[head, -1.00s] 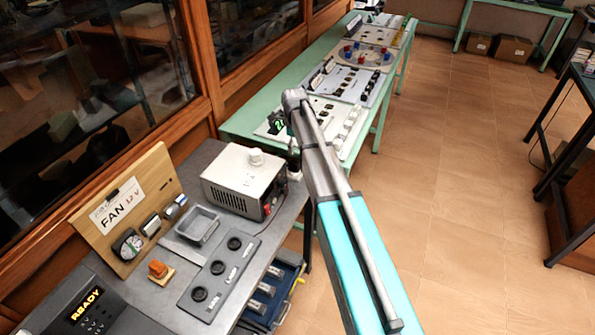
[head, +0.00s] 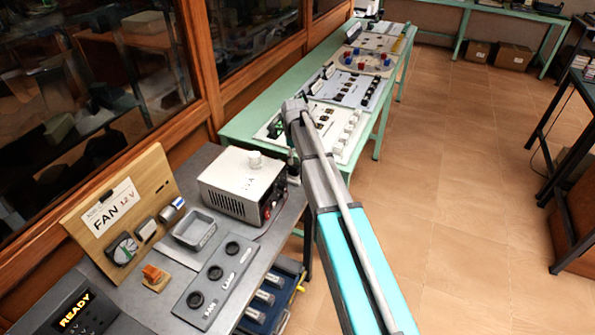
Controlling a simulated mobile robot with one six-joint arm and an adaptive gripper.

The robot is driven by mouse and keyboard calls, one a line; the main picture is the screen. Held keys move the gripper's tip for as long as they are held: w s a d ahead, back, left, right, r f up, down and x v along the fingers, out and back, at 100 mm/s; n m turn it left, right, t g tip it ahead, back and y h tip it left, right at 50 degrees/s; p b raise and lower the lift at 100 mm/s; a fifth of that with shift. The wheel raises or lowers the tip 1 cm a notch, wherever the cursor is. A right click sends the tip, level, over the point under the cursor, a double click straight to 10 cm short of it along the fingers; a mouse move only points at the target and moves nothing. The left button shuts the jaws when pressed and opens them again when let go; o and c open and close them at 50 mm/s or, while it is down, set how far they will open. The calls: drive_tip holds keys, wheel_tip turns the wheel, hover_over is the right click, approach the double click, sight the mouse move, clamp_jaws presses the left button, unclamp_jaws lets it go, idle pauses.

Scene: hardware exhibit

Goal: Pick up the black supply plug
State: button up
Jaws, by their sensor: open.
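I cannot pick out the black supply plug with certainty. A small dark upright shape with a pale foot (head: 293,167) shows at the right rear of the power supply, close to my arm; it is too small to identify. The pale box-shaped power supply (head: 243,184) has a white knob on top and dark sockets on its front. My arm reaches from the lower right up to a grey joint above the bench's far end.
The grey bench (head: 150,300) carries a wooden FAN 12 V board (head: 118,205), a shallow grey tray (head: 195,230), an orange switch (head: 152,273) and a switch panel (head: 217,282). A green table (head: 240,124) with exhibit panels stands behind. Open tiled floor lies right.

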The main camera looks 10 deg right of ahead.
sight(294, 166)
drive_tip(key=shift+a+f+b, duration=0.1)
drive_tip(key=shift+f+b, duration=2.45)
drive_tip(key=shift+f, duration=0.05)
clamp_jaws()
